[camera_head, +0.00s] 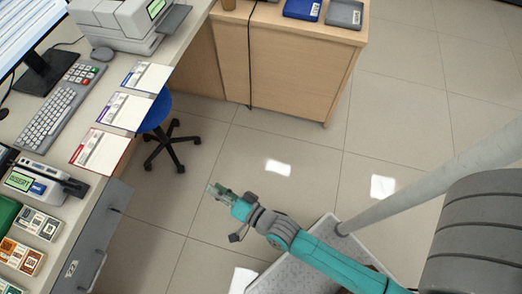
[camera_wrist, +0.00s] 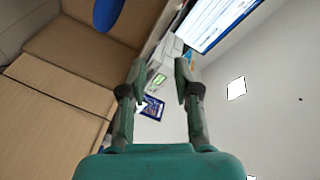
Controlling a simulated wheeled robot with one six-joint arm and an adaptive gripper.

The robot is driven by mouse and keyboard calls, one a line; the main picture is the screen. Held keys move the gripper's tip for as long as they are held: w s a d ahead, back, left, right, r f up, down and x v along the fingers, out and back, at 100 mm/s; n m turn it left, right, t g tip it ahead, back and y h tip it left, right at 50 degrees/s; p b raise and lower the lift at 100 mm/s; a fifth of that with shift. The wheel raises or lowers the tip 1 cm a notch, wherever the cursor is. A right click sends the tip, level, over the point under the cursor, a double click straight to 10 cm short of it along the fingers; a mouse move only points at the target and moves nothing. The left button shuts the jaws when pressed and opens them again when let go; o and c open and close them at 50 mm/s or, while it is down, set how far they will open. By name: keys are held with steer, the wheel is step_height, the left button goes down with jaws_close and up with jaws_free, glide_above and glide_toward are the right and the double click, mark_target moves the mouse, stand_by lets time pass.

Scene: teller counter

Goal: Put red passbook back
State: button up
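I cannot make out a red passbook in either view. A blue booklet (camera_head: 302,9) and a grey booklet (camera_head: 344,14) lie on top of the wooden cabinet (camera_head: 285,60) at the top of the head view. My gripper (camera_head: 216,189) is over the open floor, right of the counter and apart from everything. In the wrist view my gripper (camera_wrist: 160,72) has its two fingers spread, with nothing held between them.
The counter (camera_head: 128,150) on the left carries a printer (camera_head: 118,22), a keyboard (camera_head: 50,118), a monitor and several forms, one with a red edge (camera_head: 98,150). A blue chair (camera_head: 158,112) stands beside it. A dark cable hangs down the cabinet.

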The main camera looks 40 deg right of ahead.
steer(key=s+d+r+n+h, duration=0.2)
steer(key=s+d+r+n, duration=0.2)
steer(key=s, duration=0.8)
steer(key=s+d+r+n+g+h, duration=0.1)
steer(key=s+d+r+n, duration=0.3)
steer(key=s+r, duration=0.5)
steer(key=shift+s+d+n+g+h, duration=0.35)
steer(key=shift+s+d+h, duration=0.45)
steer(key=shift+s+d, duration=0.85)
steer(key=shift+s+a, duration=0.3)
